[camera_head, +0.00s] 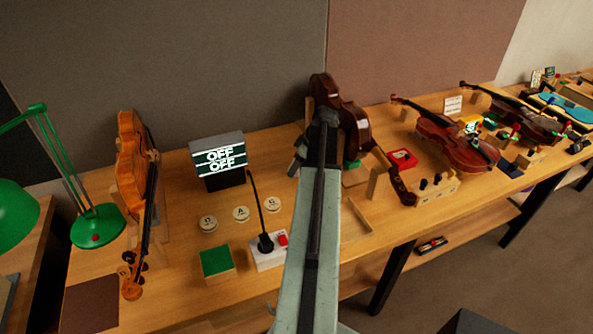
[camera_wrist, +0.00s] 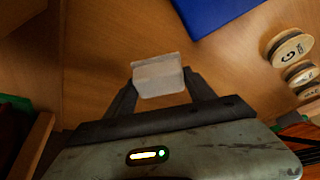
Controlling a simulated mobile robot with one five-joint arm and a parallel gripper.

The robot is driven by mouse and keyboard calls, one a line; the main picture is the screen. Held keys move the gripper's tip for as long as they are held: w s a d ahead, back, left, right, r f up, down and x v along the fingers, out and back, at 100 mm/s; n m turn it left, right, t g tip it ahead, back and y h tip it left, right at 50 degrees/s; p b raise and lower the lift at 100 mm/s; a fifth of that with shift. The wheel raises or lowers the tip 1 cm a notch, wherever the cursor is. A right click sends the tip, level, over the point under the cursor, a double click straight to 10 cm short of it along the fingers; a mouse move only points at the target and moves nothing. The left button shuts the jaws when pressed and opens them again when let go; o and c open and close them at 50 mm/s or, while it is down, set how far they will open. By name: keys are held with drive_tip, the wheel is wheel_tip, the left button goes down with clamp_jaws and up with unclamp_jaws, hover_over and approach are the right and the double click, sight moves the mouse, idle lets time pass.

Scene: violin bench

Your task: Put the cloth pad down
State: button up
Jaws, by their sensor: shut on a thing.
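In the wrist view my gripper (camera_wrist: 160,90) is shut on a pale grey-white cloth pad (camera_wrist: 158,72). The pad sits between the two dark fingertips, with the wooden bench top (camera_wrist: 115,35) behind it. I cannot tell whether the pad touches the bench or how high it is held. In the head view my arm reaches across the bench and hides most of the gripper, and I cannot make out the pad there.
Labelled round discs (camera_wrist: 290,48) lie right of the pad, and a blue flat thing (camera_wrist: 215,12) above it.

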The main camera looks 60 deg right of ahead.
drive_tip(key=shift+f, duration=0.15)
drive_tip(key=o, duration=1.3)
drive_tip(key=shift+s+r+p, duration=0.1)
drive_tip(key=shift+r+p, duration=0.3)
drive_tip(key=shift+r, duration=0.2)
drive_tip(key=p+v, duration=1)
drive_tip(key=v, duration=0.1)
drive_tip(key=shift+r, duration=0.15)
